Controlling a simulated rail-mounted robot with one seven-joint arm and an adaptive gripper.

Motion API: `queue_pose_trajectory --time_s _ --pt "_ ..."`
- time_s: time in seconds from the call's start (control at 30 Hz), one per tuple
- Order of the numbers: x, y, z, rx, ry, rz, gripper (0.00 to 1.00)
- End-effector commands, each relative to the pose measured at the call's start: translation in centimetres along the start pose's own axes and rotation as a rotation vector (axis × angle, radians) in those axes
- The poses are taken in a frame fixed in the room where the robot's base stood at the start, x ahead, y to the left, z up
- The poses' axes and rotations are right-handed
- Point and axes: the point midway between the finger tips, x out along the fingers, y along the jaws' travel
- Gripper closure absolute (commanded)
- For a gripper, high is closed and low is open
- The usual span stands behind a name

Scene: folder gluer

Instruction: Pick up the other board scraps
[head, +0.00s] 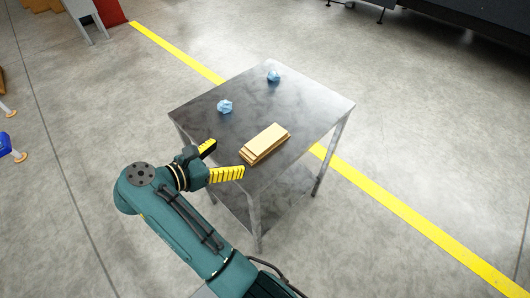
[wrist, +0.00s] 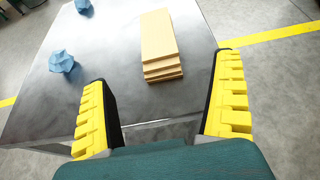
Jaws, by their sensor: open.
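A stack of several tan board scraps (head: 265,143) lies on the near part of the grey metal table (head: 203,112). In the wrist view the stack (wrist: 158,42) stands ahead of my fingers, a little right of the middle, its layers slightly offset. My gripper (head: 226,160) is at the table's near left edge, with its yellow-padded fingers wide apart. In the wrist view my gripper (wrist: 165,105) is empty, and the stack is beyond the fingertips, not touched by them.
Two crumpled blue pieces lie on the table, one (head: 224,106) left of the stack and one (head: 273,76) near the far edge. The right part of the tabletop is clear. A yellow floor line (head: 400,208) runs behind the table. A dark machine (head: 480,25) stands at the back right.

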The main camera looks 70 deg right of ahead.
Motion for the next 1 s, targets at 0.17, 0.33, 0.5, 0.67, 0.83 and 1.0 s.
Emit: queue_pose_trajectory --time_s 0.17,0.33,0.5,0.67,0.83,1.0 --pt "4.1 -0.1 -0.1 0.002 0.000 -0.005 0.04" --pt "8.2 -0.1 -0.1 0.001 0.000 -0.005 0.04" --pt "10.4 0.0 0.1 0.000 -0.001 -0.001 0.04" --pt "11.9 0.2 -0.1 0.002 -0.001 -0.001 0.04" --pt "15.1 0.5 -0.2 0.000 -0.001 -0.004 0.04" --pt "15.8 0.6 0.2 0.000 -0.001 0.001 0.04"
